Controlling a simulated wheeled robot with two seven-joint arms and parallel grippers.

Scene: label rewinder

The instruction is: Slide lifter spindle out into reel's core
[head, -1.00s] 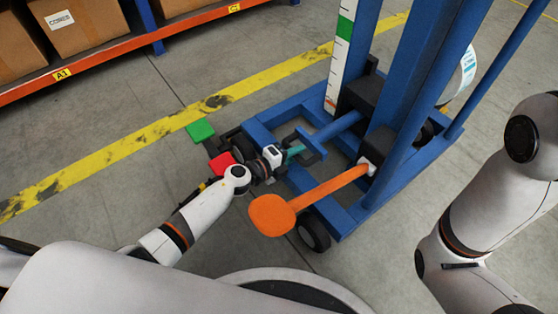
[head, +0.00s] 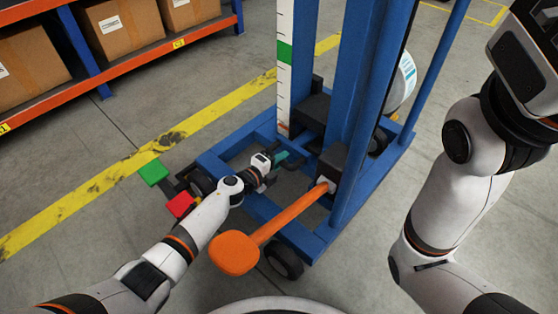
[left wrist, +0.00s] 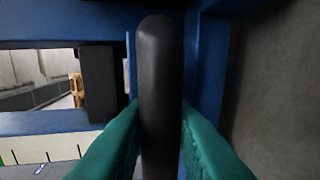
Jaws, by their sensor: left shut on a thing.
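The blue lifter (head: 352,105) stands ahead with its mast upright. The reel (head: 401,82), white-edged with a label, shows partly behind the mast; its core is hidden. My left gripper (head: 287,160) is low on the near side of the mast. In the left wrist view its teal fingers are shut on an upright black handle bar (left wrist: 160,85).
An orange lever (head: 235,253) sticks out towards me beside my left arm. Green (head: 153,172) and red (head: 180,205) pedals lie left of the lifter base. A shelf with boxes (head: 123,28) stands at the back left.

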